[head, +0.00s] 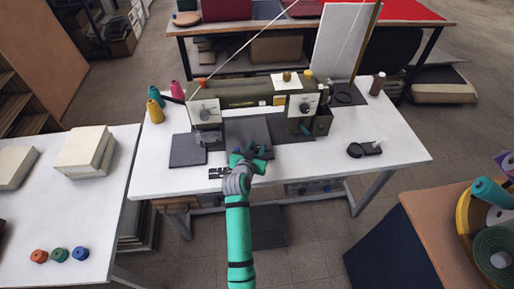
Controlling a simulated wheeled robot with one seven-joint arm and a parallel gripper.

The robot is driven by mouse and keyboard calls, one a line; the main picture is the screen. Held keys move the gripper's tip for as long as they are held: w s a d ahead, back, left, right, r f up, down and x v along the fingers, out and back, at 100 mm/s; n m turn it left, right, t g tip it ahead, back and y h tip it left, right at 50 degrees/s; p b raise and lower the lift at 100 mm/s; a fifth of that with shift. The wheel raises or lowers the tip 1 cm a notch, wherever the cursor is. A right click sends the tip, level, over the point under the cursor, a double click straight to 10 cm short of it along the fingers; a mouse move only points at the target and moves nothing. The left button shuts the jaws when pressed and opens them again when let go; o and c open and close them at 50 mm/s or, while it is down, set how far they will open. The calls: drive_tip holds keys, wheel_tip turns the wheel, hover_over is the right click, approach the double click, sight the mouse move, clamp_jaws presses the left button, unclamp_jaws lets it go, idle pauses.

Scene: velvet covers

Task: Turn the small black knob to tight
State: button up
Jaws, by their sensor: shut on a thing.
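My gripper (264,152) is at the end of my teal arm, low in front of the olive sewing machine (245,93) on the white table. It is small and partly covered by my own wrist in the head view. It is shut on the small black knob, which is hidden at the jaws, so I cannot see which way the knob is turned.
Yellow, teal and pink thread cones stand left of the machine. A black round object (356,150) lies on the right of the white table (395,150). A side table at left holds pale blocks (85,150) and several small coloured spools. A brown table with rolls stands at right.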

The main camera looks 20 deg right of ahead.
drive_tip(key=shift+o, duration=0.2)
drive_tip(key=shift+m+g+h, duration=1.9)
drive_tip(key=shift+m+g, duration=0.2)
drive_tip(key=shift+m, duration=0.3)
drive_tip(key=shift+d, duration=0.1)
drive_tip(key=shift+g, duration=0.3)
